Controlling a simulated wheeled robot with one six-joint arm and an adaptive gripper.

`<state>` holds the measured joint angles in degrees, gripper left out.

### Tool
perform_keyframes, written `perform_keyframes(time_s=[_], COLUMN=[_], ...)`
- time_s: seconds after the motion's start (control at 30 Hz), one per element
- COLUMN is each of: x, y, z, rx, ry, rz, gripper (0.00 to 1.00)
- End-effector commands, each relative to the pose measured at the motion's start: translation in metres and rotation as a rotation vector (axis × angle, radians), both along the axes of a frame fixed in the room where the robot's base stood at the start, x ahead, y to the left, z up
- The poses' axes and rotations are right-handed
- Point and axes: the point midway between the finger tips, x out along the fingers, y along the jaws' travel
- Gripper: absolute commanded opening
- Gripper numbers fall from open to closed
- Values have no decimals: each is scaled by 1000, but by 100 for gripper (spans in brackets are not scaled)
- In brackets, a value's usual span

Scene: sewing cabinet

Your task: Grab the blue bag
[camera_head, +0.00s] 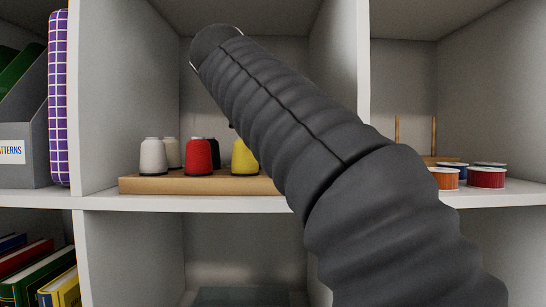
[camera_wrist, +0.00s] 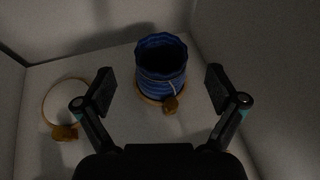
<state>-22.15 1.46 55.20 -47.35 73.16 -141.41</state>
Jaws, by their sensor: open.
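The blue bag (camera_wrist: 161,62) shows in the wrist view as a round, dark blue pouch with a wavy open top. It stands on a light surface near a corner, upper centre of that view. A tan band or ring and a small tan piece show at its base. My gripper (camera_wrist: 160,88) is open and empty, with one finger on each side of the picture. The bag lies between and beyond the fingertips, apart from them as far as I can tell. In the head view my dark arm crosses the middle, and neither the bag nor my gripper can be made out.
A white round hoop with a tan rim (camera_wrist: 66,102) lies left of the bag. Walls stand close at left and right there. In the head view, a wooden board (camera_head: 160,185) holds several thread spools. Ribbon spools (camera_head: 486,177) sit at right, a patterned roll (camera_head: 59,100) at left.

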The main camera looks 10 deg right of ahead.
Motion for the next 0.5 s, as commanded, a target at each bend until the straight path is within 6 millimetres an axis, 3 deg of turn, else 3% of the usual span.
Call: perform_keyframes(time_s=[0.27,0.5], x=[13,40], y=[-7,-22], z=[-6,-17], rx=[0,0], ry=[0,1], rz=[0,0], gripper=[95,95])
